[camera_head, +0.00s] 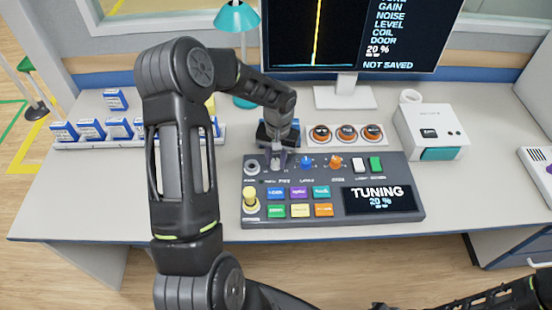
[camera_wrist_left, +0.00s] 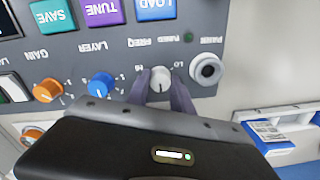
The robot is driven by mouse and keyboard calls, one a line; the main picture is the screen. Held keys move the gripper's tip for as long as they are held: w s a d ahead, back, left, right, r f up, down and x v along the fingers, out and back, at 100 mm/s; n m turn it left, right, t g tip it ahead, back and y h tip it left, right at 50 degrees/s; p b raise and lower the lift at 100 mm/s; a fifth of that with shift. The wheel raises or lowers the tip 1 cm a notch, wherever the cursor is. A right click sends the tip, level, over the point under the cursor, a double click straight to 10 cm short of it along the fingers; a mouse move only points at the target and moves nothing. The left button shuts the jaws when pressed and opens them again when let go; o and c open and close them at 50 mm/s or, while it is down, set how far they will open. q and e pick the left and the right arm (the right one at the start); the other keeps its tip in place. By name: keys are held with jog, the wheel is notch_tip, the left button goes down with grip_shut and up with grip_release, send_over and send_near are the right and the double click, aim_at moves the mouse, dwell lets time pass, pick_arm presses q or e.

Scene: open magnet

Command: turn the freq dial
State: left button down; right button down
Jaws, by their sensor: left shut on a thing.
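The grey control panel (camera_head: 333,226) lies on the desk, and its screen reads TUNING 20 %. The freq dial (camera_wrist_left: 160,79) is a small pale grey knob between the blue layer dial (camera_wrist_left: 101,84) and a round socket in the wrist view. My left gripper (camera_head: 278,164) reaches down over the panel's back left part. In the wrist view its two fingers (camera_wrist_left: 160,90) stand on either side of the freq dial, shut on it. The gripper mostly hides the dial in the head view. My right gripper does not show.
The orange gain dial (camera_head: 336,161) and two switches sit right of the freq dial. Coloured buttons and a yellow knob (camera_head: 250,197) lie in front. Behind are a monitor (camera_head: 350,35), a teal lamp and a tray of orange-ringed items. A white box (camera_head: 430,128) stands right.

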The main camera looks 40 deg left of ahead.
pick_arm(q)
jog(key=shift+m, duration=0.4)
jog(key=shift+m+b, duration=0.65)
jog(key=shift+m, duration=0.25)
jog(key=m, duration=0.2)
jog(key=shift+m+b, duration=0.3)
jog(key=shift+b, duration=0.1)
jog(key=m, duration=0.5)
jog(key=shift+b, duration=0.35)
jog(key=shift+m, duration=0.3)
jog(key=shift+a, duration=0.1)
jog(key=c, duration=1.1)
grip_release()
